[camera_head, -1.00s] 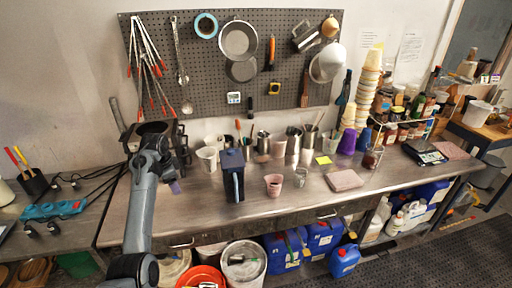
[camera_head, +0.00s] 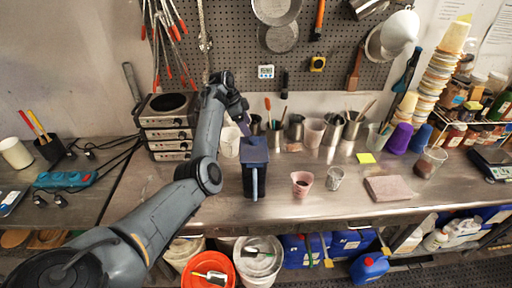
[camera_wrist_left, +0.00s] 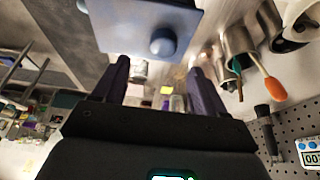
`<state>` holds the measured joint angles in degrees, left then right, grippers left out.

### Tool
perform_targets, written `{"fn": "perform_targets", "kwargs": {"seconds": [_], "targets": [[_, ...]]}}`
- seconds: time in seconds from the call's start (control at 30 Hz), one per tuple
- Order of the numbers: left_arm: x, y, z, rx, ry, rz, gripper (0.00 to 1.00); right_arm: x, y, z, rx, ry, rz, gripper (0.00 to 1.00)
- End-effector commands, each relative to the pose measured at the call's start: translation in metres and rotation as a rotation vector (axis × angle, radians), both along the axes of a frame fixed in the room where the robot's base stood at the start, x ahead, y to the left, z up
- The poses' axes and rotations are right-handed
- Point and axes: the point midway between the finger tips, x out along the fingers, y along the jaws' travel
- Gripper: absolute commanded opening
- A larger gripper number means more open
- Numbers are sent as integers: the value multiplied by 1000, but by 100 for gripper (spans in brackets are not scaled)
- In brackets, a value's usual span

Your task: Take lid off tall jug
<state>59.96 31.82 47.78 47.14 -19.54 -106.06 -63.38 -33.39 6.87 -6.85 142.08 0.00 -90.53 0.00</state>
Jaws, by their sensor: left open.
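The tall jug (camera_head: 247,182) is dark, with a blue-grey lid (camera_head: 254,152) on top and a handle facing the front. It stands upright on the steel bench. My right gripper is not in view.
A white cup (camera_head: 229,143) stands behind the jug, with metal pots (camera_head: 295,128) of tools to its right. A pink cup (camera_head: 302,183) and a small grey cup (camera_head: 334,178) stand right of the jug. A stacked hot plate (camera_head: 168,128) is at left. The front bench edge is clear.

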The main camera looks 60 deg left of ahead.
Motion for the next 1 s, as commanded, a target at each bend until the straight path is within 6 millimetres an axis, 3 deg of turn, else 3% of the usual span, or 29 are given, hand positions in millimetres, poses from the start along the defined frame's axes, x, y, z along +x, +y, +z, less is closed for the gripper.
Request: {"fn": "perform_targets", "kwargs": {"seconds": [0.37,0.7,1.0], "targets": [[9,-4,-25,0,1,2,72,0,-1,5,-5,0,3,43],[21,-10,-62,0,1,2,72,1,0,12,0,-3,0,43],[23,-11,-67,1,-1,3,72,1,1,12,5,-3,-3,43]]}}
